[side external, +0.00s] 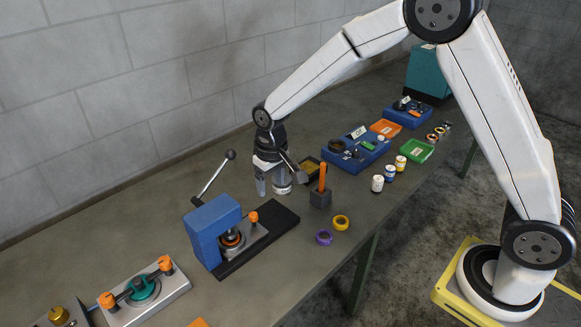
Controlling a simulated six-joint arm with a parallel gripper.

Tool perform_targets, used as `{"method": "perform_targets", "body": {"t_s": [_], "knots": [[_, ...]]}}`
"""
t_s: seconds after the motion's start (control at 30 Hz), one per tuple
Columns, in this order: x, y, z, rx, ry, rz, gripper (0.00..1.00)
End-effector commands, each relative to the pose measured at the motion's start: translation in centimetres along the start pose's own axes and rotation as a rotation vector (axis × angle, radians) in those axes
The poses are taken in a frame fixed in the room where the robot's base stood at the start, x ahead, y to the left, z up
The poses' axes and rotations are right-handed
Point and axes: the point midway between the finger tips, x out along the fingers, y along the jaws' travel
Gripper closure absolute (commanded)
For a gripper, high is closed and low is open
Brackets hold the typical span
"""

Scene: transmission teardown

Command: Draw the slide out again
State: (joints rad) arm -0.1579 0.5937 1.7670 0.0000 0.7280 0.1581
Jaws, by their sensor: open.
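The slide (258,232) is a grey metal plate with an orange knob (253,217). It sits on a black base rail (284,220), with its left part inside the blue press (205,238). A round part with an orange ring (232,239) shows under the press head and is partly hidden by it. My gripper (273,188) is open, pointing down above and behind the right part of the rail, up and right of the knob. It is apart from the knob. Its far finger is hard to make out against a pale cylindrical shape beside it.
The press lever (214,175) stands up behind the press. A dark block with an orange handle (321,190) stands right of my gripper. Yellow (341,222) and purple (324,238) rings lie near the front edge. A teal-centred fixture (142,290) stands at left.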

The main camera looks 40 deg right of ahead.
Motion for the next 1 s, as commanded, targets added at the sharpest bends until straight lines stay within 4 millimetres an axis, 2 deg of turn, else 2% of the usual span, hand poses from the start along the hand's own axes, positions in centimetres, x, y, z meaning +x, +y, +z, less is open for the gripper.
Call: {"method": "perform_targets", "body": {"t_s": [0.1,0.3,0.73,1.0], "knots": [[1.2,-1.4,-1.8,-0.003,-0.025,0.003,0.30],[2.3,-2.8,-3.4,-0.001,-0.048,0.007,0.30],[2.9,-3.1,-3.7,0.000,-0.054,0.009,0.30],[5.1,-3.0,-3.5,0.000,-0.056,0.009,0.30]]}}
